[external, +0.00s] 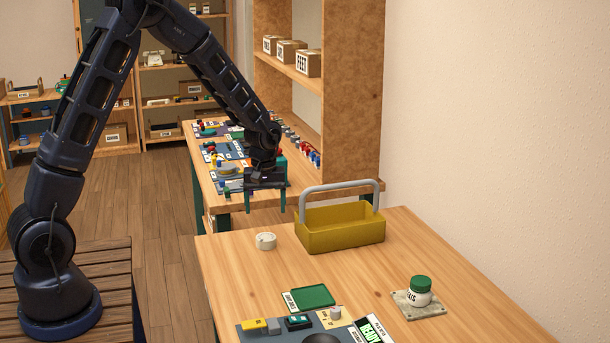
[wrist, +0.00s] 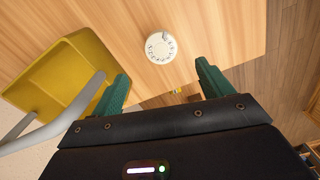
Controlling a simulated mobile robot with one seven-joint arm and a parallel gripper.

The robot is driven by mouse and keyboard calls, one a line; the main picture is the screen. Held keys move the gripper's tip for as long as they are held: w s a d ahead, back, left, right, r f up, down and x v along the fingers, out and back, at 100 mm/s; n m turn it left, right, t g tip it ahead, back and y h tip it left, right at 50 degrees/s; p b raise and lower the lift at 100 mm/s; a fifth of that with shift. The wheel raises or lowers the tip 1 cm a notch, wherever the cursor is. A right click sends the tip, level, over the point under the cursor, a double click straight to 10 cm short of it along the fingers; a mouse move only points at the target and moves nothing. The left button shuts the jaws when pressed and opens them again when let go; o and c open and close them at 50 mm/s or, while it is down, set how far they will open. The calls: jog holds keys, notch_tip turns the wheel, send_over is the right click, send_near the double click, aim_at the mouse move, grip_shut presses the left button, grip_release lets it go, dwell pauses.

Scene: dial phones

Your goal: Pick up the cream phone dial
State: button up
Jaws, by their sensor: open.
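The cream phone dial (external: 266,241) is a small round piece lying on the near wooden table, left of the yellow tote. In the wrist view the dial (wrist: 160,47) lies face up, with dark marks around its ring, beyond the fingertips and between their lines. My gripper (external: 264,211) is above the table's far edge, higher than the dial and apart from it. In the wrist view my gripper (wrist: 162,82) shows two green fingers spread wide with nothing between them.
A yellow tote (external: 340,236) with a grey handle stands close right of the dial. A green-lidded jar (external: 420,290) on a square plate, a green tray (external: 308,298) and a dark panel with coloured parts sit nearer. A cluttered bench (external: 205,173) stands behind.

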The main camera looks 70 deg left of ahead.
aim_at(266, 237)
notch_tip(266, 237, down, 10)
jog(key=shift+s+d+f, duration=0.1)
jog(key=shift+f, duration=0.15)
jog(key=c, duration=1.1)
jog(key=shift+r, duration=0.15)
jog(key=shift+c, duration=0.2)
